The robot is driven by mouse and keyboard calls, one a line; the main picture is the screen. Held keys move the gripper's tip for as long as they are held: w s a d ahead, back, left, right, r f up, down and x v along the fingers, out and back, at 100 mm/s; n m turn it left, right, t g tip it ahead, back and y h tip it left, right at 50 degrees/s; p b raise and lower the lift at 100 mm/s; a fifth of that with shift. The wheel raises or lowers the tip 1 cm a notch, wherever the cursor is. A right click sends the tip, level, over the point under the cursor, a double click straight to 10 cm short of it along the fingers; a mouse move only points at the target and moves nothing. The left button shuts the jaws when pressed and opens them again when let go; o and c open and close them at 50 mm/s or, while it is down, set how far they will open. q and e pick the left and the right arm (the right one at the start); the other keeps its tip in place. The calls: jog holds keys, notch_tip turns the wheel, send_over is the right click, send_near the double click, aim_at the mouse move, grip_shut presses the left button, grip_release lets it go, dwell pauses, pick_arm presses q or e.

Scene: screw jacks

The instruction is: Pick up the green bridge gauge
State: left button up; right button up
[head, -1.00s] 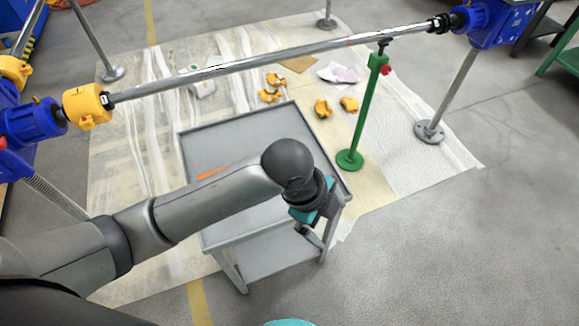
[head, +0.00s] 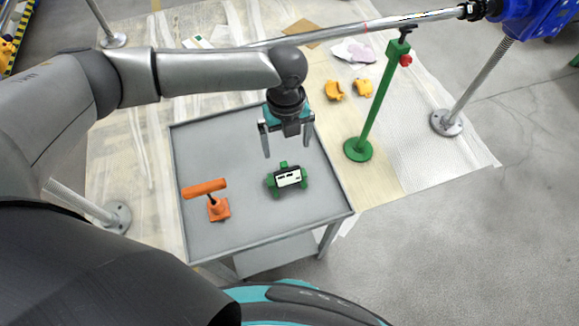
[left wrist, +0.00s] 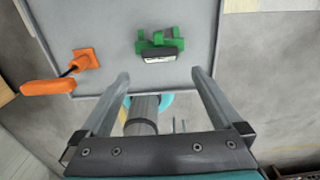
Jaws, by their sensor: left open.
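The green bridge gauge (head: 287,179) sits on the grey cart top (head: 240,226), right of its middle. It has a white face with dark marks and green feet. My left gripper (head: 288,148) is open and empty, pointing down over the cart behind the gauge in the head view. In the left wrist view the gauge (left wrist: 160,44) shows beyond the open fingers (left wrist: 162,76), roughly centred between them and apart from them. My right gripper is not seen.
An orange tool (head: 212,200) stands on the cart left of the gauge. Yellow clamps (head: 347,90) lie on the floor sheet behind. The rest of the cart top is clear.

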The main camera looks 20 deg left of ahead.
pick_arm(q)
send_over(287, 170)
notch_tip(287, 170, down, 4)
jog(key=shift+s+f+b, duration=0.1)
jog(key=shift+s+b, duration=0.05)
jog(key=shift+b, duration=0.25)
notch_tip(287, 170, down, 3)
jog(key=shift+r+b, duration=0.15)
jog(key=shift+b, duration=0.15)
jog(key=shift+f, duration=0.8)
jog(key=f, duration=0.2)
jog(key=f+b, duration=0.1)
jog(key=f, duration=0.1)
jog(key=shift+w+f, duration=0.2)
jog(key=shift+f, duration=0.05)
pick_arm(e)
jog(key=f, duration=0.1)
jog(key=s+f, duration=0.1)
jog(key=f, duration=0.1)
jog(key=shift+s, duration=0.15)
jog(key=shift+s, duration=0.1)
pick_arm(q)
jog(key=shift+c, duration=1.4)
jog(key=shift+r, duration=0.1)
jog(key=c, duration=1.2)
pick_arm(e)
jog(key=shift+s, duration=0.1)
